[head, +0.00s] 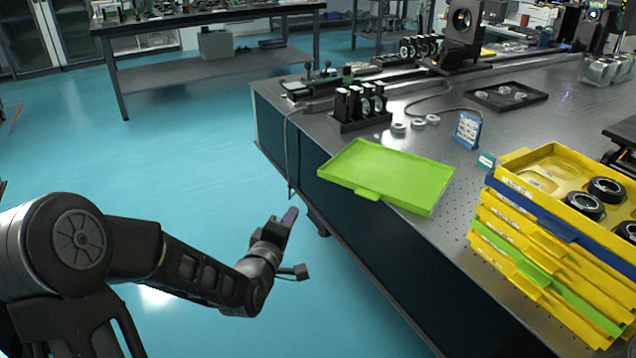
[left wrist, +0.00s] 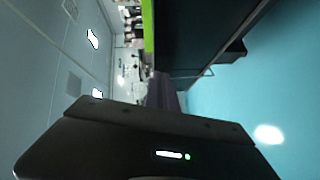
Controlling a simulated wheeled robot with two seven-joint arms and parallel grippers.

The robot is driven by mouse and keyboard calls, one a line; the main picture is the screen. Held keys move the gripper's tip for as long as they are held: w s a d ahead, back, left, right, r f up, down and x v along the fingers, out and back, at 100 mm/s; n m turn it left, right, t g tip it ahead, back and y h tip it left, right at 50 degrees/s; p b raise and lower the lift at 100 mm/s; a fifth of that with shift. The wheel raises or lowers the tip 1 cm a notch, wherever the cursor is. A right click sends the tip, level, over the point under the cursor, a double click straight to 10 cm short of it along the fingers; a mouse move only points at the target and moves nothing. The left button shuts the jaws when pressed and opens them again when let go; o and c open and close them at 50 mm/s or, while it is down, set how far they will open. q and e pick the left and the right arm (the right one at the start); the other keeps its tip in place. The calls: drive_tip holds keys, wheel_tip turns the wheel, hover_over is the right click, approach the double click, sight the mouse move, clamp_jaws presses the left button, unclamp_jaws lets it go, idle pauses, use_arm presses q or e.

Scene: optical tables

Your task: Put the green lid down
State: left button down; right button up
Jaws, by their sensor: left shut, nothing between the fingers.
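The green lid (head: 388,176) lies flat on the optical table near its left edge, its near side and tab reaching to or past that edge. My left gripper (head: 289,217) is shut and empty, beside the table and over the floor, apart from the lid. In the left wrist view the shut fingers (left wrist: 162,92) show as a dark purplish shape, with a strip of the green lid (left wrist: 148,25) above them. My right gripper is not in view.
A stack of yellow, blue and green trays (head: 560,235) stands at the right, with black-ringed parts in the top one. A black holder with optics (head: 358,112) and a small blue sign (head: 467,130) stand behind the lid. The floor (head: 180,170) left of the table is clear.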

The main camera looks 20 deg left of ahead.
use_arm(q)
wheel_tip(320, 180, up, 2)
drive_tip(key=n+t, duration=0.1)
drive_tip(key=n, duration=0.2)
drive_tip(key=shift+w+a, duration=0.1)
drive_tip(key=shift+w, duration=0.05)
approach(322, 172)
drive_tip(key=w+a, duration=0.3)
drive_tip(key=w+d, duration=0.2)
drive_tip(key=shift+w+d, duration=0.1)
drive_tip(key=shift+w, duration=0.3)
drive_tip(key=shift+w+d, duration=0.15)
drive_tip(key=shift+w, duration=0.1)
